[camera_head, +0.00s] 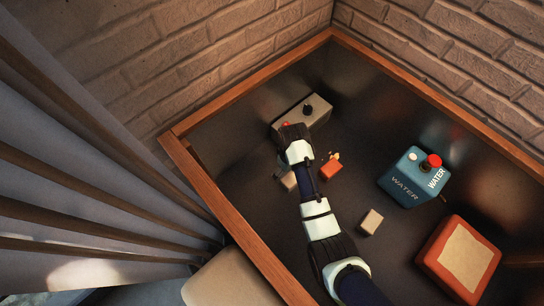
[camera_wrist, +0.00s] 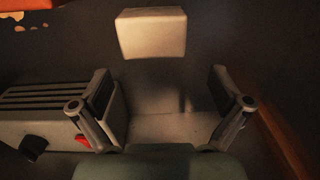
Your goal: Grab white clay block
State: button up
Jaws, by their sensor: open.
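A white clay block (camera_wrist: 152,33) lies on the dark tabletop, at the top middle of the wrist view. In the head view, a pale block (camera_head: 288,181) beside my arm appears to be the same one, partly hidden by the arm. My gripper (camera_wrist: 160,75) is open, its two fingers wide apart with nothing held between them. The block is beyond the fingertips, roughly in line with the gap, and apart from both fingers. In the head view the fingers are mostly hidden behind my wrist. A second pale block (camera_head: 371,221) lies right of my arm.
A grey box (camera_head: 313,116) with a knob stands close by my gripper; its vents (camera_wrist: 40,97) are beside the left finger. A wooden rim (camera_head: 198,180) bounds the table.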

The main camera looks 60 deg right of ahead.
aim_at(288, 182)
jog(key=shift+s+f, duration=0.1)
jog(key=shift+s, duration=0.2)
jog(key=shift+s+f+b, duration=0.25)
jog(key=shift+f, duration=0.3)
jog(key=shift+s+f+b, duration=0.2)
jog(key=shift+s+f, duration=0.05)
jog(key=shift+f, duration=0.25)
jog(key=f+b, duration=0.1)
jog(key=f, duration=0.2)
jog(key=f+b, duration=0.2)
jog(key=shift+s+f, duration=0.2)
jog(key=shift+f, duration=0.2)
jog(key=shift+r, duration=0.1)
jog(key=shift+w+d, duration=0.1)
jog(key=shift+c, duration=0.3)
jog(key=c, duration=1.3)
